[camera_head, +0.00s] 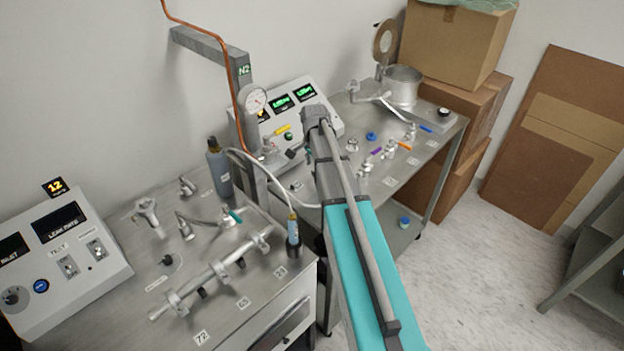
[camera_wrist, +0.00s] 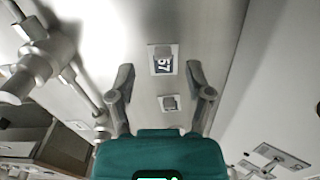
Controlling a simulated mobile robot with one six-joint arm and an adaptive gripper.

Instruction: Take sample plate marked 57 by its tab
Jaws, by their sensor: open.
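The plate marked 57 (camera_wrist: 163,67) is a small pale square with a dark number, lying on a grey metal surface in the wrist view. A small grey raised piece stands at its upper part. My gripper (camera_wrist: 160,72) is open, with one dark finger on each side of the plate's column in the picture and nothing between them that I can see held. I cannot tell the height of the fingers above the surface. A second small pale square (camera_wrist: 169,103) with a dark block lies nearer my palm. In the head view my arm hides the gripper, and I cannot pick out plate 57.
Metal pipe fittings (camera_wrist: 35,70) lie left of the fingers in the wrist view. In the head view, a left bench holds a control box (camera_head: 65,255) and a pipe manifold (camera_head: 210,275). A cart (camera_head: 440,150) with valves stands behind, near cardboard boxes (camera_head: 455,40). Floor (camera_head: 480,255) is free at right.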

